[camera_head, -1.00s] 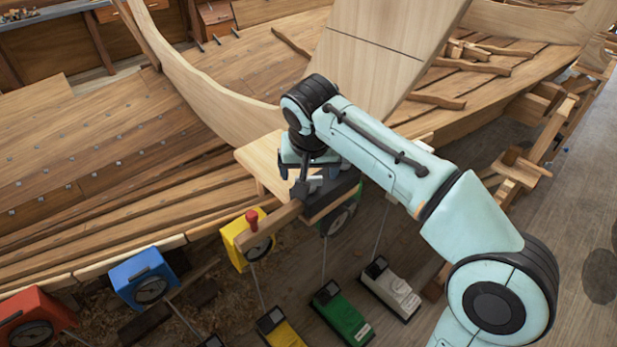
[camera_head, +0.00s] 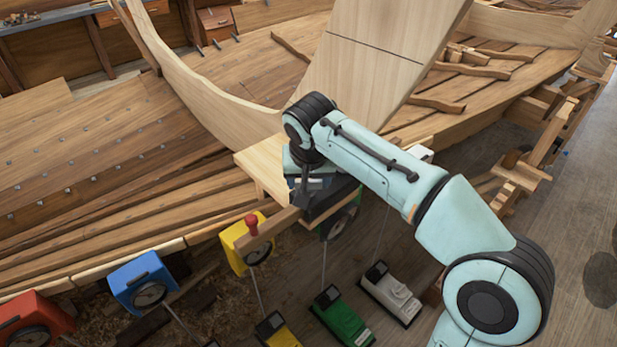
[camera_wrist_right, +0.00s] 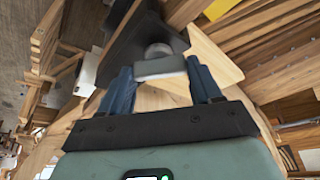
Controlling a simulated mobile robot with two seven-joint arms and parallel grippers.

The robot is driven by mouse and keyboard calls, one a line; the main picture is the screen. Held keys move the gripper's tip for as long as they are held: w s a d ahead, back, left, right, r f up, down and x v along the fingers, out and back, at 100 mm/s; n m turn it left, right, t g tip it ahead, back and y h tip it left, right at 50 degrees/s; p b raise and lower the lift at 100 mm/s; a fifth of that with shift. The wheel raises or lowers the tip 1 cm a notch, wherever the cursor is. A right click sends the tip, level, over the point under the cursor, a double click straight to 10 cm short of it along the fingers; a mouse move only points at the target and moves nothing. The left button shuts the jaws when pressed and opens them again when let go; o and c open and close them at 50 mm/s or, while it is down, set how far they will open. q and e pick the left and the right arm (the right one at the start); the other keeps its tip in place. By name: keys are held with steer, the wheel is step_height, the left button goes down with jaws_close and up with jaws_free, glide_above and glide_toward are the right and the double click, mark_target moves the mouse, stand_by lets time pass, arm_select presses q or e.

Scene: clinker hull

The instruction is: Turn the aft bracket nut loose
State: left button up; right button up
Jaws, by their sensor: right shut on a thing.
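My right gripper (camera_head: 308,188) is at the dark bracket (camera_head: 332,204) by the hull's edge, beside a pale wooden board. In the right wrist view, the two blue fingers (camera_wrist_right: 160,82) stand on either side of a small grey nut (camera_wrist_right: 160,66), shut on it. A dark plate (camera_wrist_right: 122,45) lies just beyond the nut. In the head view my wrist and fingers cover the nut, so its turn cannot be read there. My left gripper is not in view.
Yellow (camera_head: 236,240), blue (camera_head: 142,276) and red (camera_head: 30,315) dial boxes line the hull edge. A wide tilted plank (camera_head: 375,60) stands behind my wrist.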

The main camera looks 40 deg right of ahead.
steer(key=shift+n, duration=0.4)
steer(key=n, duration=0.1)
steer(key=n+y, duration=0.1)
steer(key=n, duration=0.1)
steer(key=shift+d+n+t+y, duration=0.1)
steer(key=shift+n+t+y, duration=0.2)
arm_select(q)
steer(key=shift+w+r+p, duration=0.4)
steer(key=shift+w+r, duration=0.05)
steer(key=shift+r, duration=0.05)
arm_select(e)
steer(key=n+y, duration=0.2)
steer(key=n, duration=0.2)
steer(key=shift+d+n, duration=0.1)
steer(key=shift+n, duration=0.6)
steer(key=o, duration=1.1)
steer(key=shift+c, duration=0.2)
steer(key=shift+s+r, duration=0.1)
